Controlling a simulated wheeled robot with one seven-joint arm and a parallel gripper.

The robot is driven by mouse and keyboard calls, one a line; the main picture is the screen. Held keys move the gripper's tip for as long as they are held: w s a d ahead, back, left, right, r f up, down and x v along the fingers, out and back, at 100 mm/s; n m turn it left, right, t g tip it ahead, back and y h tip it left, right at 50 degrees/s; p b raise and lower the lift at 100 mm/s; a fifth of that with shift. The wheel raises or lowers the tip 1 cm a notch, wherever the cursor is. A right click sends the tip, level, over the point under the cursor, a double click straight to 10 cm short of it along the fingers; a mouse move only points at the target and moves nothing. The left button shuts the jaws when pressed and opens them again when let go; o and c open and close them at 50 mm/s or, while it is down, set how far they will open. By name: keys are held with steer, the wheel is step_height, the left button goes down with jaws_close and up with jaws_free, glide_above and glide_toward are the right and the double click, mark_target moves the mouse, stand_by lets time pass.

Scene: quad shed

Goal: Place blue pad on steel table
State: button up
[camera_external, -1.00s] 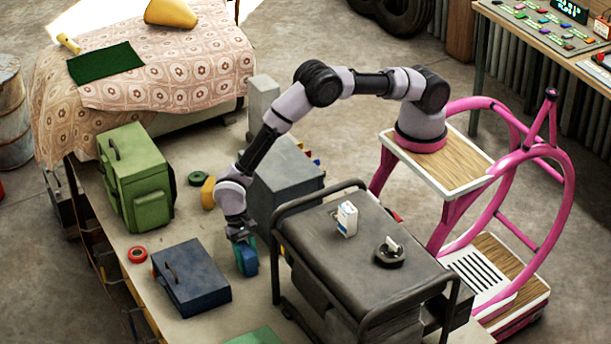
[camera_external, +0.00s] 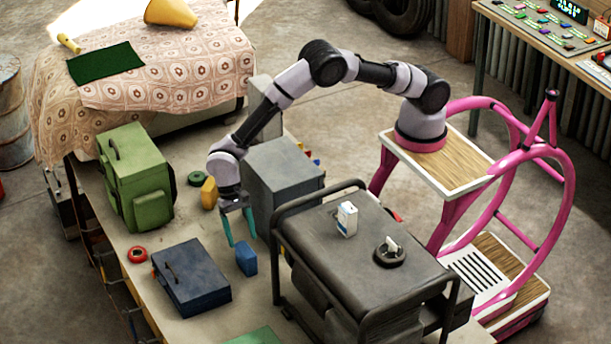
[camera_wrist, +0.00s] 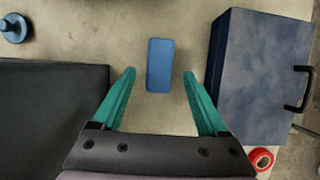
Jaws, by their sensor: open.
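The blue pad (camera_external: 246,259) is a small blue block resting on the beige top of the long table (camera_external: 215,324), between the navy case and the dark cart. In the wrist view the blue pad (camera_wrist: 160,65) lies ahead of and between the teal fingertips, with clear gaps on both sides. My gripper (camera_external: 242,240) is open and empty, raised above the pad and apart from it. I cannot tell for sure which surface is the steel table.
A navy case (camera_external: 192,280) stands left of the pad, with a red ring (camera_external: 138,254) beyond it. A dark cart (camera_external: 350,255) carries a white carton (camera_external: 347,219). A grey box (camera_external: 283,178) and a green bag (camera_external: 138,180) stand farther back.

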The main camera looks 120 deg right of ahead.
steer(key=v, duration=0.3)
steer(key=shift+d+r, duration=0.1)
steer(key=shift+r, duration=0.05)
steer(key=s+r+n+t, duration=0.1)
steer(key=s+r+n, duration=0.1)
steer(key=s+r, duration=0.5)
steer(key=s+r+n+t, duration=0.1)
steer(key=s+r+n, duration=0.15)
steer(key=r, duration=0.95)
steer(key=s+r+n+t, duration=0.1)
steer(key=s+r+n, duration=0.1)
steer(key=s+r, duration=0.55)
steer(key=s+r+n+t+h, duration=0.1)
steer(key=s+r+n+t, duration=0.1)
steer(key=s, duration=1.1)
steer(key=s+r+n+t+h, duration=0.1)
steer(key=s+r+n, duration=0.4)
steer(key=s, duration=0.9)
steer(key=shift+d+r+t, duration=0.45)
steer(key=shift+r+t, duration=0.15)
steer(key=shift+r, duration=0.15)
